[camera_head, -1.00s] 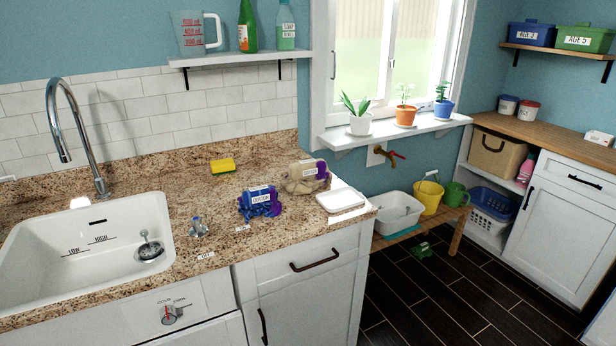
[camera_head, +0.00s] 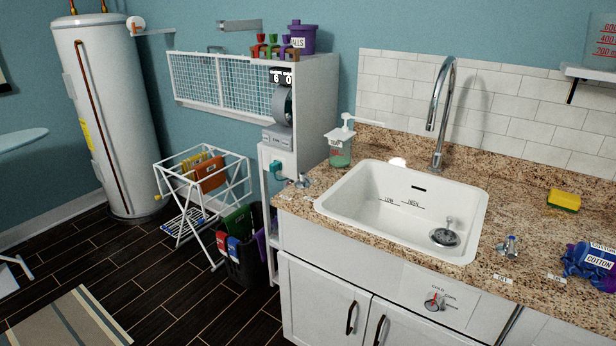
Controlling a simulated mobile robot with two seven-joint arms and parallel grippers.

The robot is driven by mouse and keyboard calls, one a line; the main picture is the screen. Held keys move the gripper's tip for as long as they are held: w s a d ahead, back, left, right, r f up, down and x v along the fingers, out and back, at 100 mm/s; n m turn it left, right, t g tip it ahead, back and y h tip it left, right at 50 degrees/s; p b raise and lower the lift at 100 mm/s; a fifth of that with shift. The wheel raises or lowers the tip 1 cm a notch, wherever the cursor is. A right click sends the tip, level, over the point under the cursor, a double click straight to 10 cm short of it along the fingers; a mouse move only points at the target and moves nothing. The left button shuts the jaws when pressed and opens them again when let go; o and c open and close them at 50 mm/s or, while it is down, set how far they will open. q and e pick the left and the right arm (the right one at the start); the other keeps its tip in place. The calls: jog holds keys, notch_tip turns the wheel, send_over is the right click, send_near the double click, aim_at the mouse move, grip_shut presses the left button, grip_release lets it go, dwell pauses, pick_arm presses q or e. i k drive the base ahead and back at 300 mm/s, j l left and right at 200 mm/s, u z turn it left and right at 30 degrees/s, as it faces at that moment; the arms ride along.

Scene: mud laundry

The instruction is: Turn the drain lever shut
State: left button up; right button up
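A small metal lever (camera_head: 509,247) with a bluish handle stands on the speckled counter, right of the white sink (camera_head: 333,205). Two small white labels (camera_head: 503,279) lie in front of it and to its right; I cannot read them or tell which one the lever points to. The round metal drain (camera_head: 445,238) with an upright stem sits at the right of the sink's floor. Another small metal fitting (camera_head: 301,181) is at the counter's left end. Neither of my grippers is in view.
A tall curved faucet (camera_head: 440,110) stands behind the sink. A soap dispenser (camera_head: 341,146) is at the back left, a yellow sponge (camera_head: 564,200) and a blue-purple bundle labelled COTTON (camera_head: 592,264) are on the right. A drying rack (camera_head: 205,195) and dark bin (camera_head: 243,258) stand on the left floor.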

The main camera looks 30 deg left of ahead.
aim_at(303, 177)
jog(key=i+j, duration=0.1)
jog(key=j, duration=0.3)
jog(key=i+j, duration=0.15)
jog(key=j, duration=0.25)
jog(key=i+j, duration=0.1)
jog(key=j, duration=0.35)
jog(key=i+j, duration=0.1)
jog(key=j, duration=0.3)
jog(key=i+j, duration=0.1)
jog(key=j, duration=0.3)
jog(key=i+j, duration=0.15)
jog(key=j, duration=0.25)
jog(key=i+j, duration=0.1)
jog(key=j, duration=0.3)
jog(key=z, duration=0.05)
